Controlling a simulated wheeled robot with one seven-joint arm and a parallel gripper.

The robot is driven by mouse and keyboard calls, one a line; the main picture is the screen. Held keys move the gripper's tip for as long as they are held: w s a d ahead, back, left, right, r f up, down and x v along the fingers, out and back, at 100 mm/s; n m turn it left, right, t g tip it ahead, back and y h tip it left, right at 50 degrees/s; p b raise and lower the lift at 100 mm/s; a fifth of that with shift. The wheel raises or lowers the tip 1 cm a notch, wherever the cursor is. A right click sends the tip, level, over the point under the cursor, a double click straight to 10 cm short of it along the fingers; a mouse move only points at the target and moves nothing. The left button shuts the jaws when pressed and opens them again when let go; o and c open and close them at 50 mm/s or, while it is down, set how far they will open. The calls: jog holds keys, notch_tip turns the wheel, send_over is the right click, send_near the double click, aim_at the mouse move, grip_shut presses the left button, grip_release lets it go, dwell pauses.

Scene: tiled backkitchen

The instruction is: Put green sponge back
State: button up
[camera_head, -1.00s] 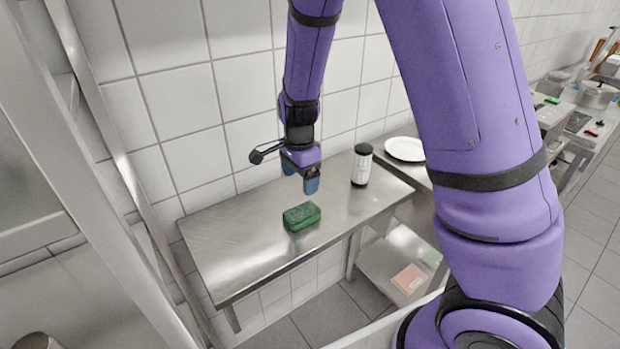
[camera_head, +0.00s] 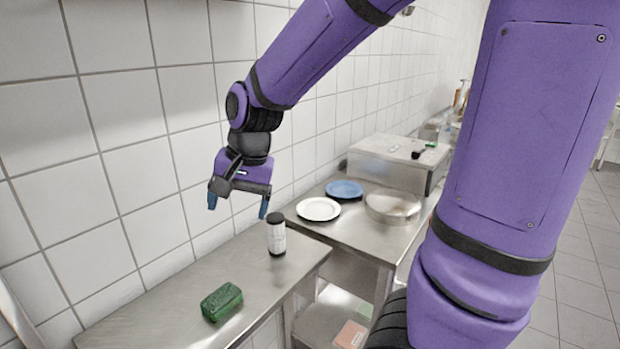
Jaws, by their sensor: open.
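The green sponge (camera_head: 221,302) lies flat on the bare metal shelf (camera_head: 165,312) in the lower left. My gripper (camera_head: 238,206) hangs above and behind the sponge, near the tiled wall. Its two blue fingertips point down and are spread apart with nothing between them. The gripper is clear of the sponge and of the shelf.
A bottle with a black cap (camera_head: 276,235) stands on the shelf to the right of the sponge. Beyond it, a metal table (camera_head: 352,232) holds a white plate (camera_head: 318,209), a blue plate (camera_head: 344,189) and a metal bowl (camera_head: 393,207). A pinkish item (camera_head: 350,335) lies lower down.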

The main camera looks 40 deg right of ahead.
jog(key=s+d+r+n+t+h, duration=0.1)
jog(key=s+r+n, duration=0.3)
jog(key=s, duration=0.3)
jog(key=s+d+r+n+t, duration=0.2)
jog(key=s+r+n, duration=0.1)
jog(key=s, duration=0.5)
jog(key=shift+s+d+r+n+h, duration=0.25)
jog(key=shift+r+n+h, duration=0.15)
jog(key=shift+r, duration=0.5)
jog(key=shift+a, duration=0.1)
